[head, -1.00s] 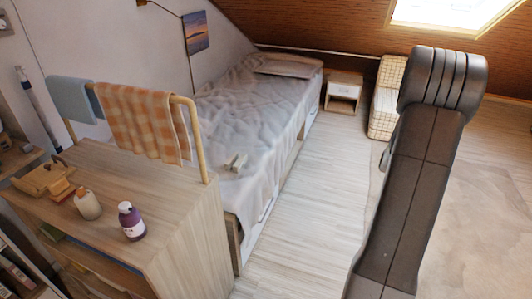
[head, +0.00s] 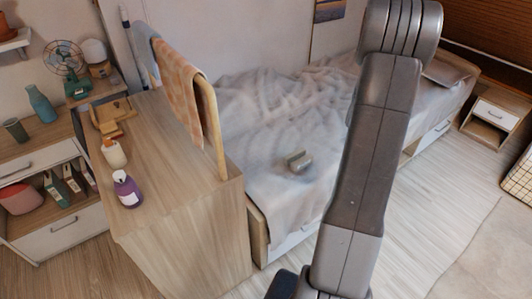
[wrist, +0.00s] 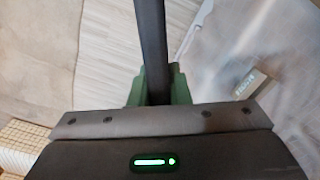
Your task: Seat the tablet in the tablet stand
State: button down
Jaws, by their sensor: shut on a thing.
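The tablet (wrist: 152,40) shows in the wrist view as a dark, narrow bar seen edge-on. My gripper (wrist: 156,88) is shut on it, with a green finger on each side. The tablet stand (head: 298,161) is a small grey-beige block with a slot, lying on the near part of the bed in the head view. In the wrist view the stand (wrist: 249,82) lies to the right of the tablet and apart from it. My arm hides the gripper and the tablet in the head view.
The bed (head: 265,115) has a rumpled grey sheet. A wooden cabinet (head: 170,185) with a towel rail (head: 212,120), a purple bottle (head: 127,190) and a cream bottle (head: 113,153) stands left of it. A nightstand (head: 492,112) is at the far right. Floor (head: 420,215) beside the bed is clear.

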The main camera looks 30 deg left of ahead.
aim_at(298, 160)
jog(key=i+u, duration=0.15)
jog(key=u, duration=0.25)
jog(key=i+u, duration=0.2)
jog(key=u, duration=0.2)
jog(key=i+l+u, duration=0.1)
jog(key=u, duration=0.3)
jog(key=i+l+u, duration=0.15)
jog(key=u, duration=0.25)
jog(key=i+l+u, duration=0.3)
jog(key=j, duration=0.1)
